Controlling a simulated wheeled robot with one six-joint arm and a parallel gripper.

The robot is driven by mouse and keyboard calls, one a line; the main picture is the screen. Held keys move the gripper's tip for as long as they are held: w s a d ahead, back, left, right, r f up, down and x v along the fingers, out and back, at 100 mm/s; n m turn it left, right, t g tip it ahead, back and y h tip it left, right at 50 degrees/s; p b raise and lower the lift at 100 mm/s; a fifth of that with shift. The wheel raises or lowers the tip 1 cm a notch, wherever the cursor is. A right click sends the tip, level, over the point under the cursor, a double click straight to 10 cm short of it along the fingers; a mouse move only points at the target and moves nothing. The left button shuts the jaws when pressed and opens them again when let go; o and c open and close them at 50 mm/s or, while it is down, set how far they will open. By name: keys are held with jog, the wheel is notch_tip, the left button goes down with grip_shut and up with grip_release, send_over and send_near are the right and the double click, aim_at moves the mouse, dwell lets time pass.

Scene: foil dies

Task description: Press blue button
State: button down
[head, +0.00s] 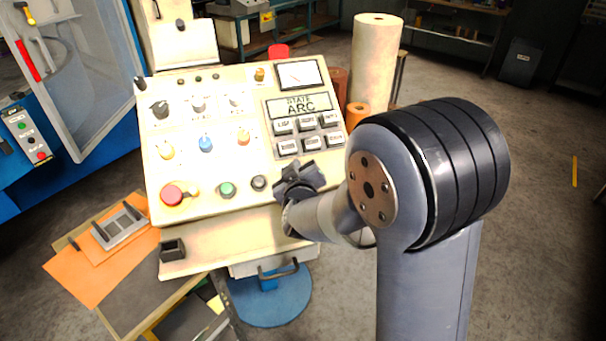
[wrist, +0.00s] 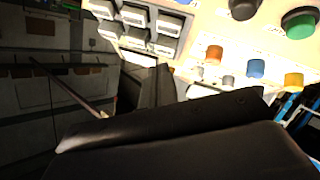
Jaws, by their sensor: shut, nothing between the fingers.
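The blue button (head: 206,143) sits on the cream sloped control panel (head: 225,207), between a yellow knob (head: 166,150) and an orange-red one (head: 243,137). In the wrist view the blue button (wrist: 257,68) shows near the upper right, between the orange and yellow ones. My gripper (head: 297,176) is shut and empty, over the panel's lower right, below the grey keys. It lies to the right of and below the blue button, clear of it. Whether it touches the panel I cannot tell. Its dark body fills the bottom of the wrist view.
A red button (head: 172,194), a green button (head: 227,189) and a black button (head: 258,183) line the panel's lower row. Grey keys (head: 287,147) sit under the ARC display (head: 300,105). A beige roll (head: 375,60) stands behind right. Orange sheets (head: 75,275) lie lower left.

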jog(key=shift+w+d+f+t+h, duration=0.2)
jog(key=shift+w+t+h, duration=0.1)
jog(key=shift+w, duration=0.15)
jog(key=shift+f, duration=0.1)
jog(key=w+a+f+b, duration=0.1)
jog(key=w+f+b, duration=0.3)
jog(key=f, duration=0.3)
jog(key=shift+w+a+b, duration=0.3)
jog(key=shift+w+b, duration=0.1)
jog(key=shift+b, duration=0.25)
jog(key=shift+f, duration=0.1)
dwell(1.5)
jog(key=shift+w+f+b, duration=0.2)
jog(key=shift+w+b, duration=0.05)
jog(key=shift+b, duration=0.05)
jog(key=shift+w+a+f+b, duration=0.15)
jog(key=shift+w+f+b, duration=0.1)
jog(key=shift+f+b, duration=0.2)
dwell(0.8)
jog(key=shift+s+r+p, duration=0.5)
jog(key=shift+r, duration=0.25)
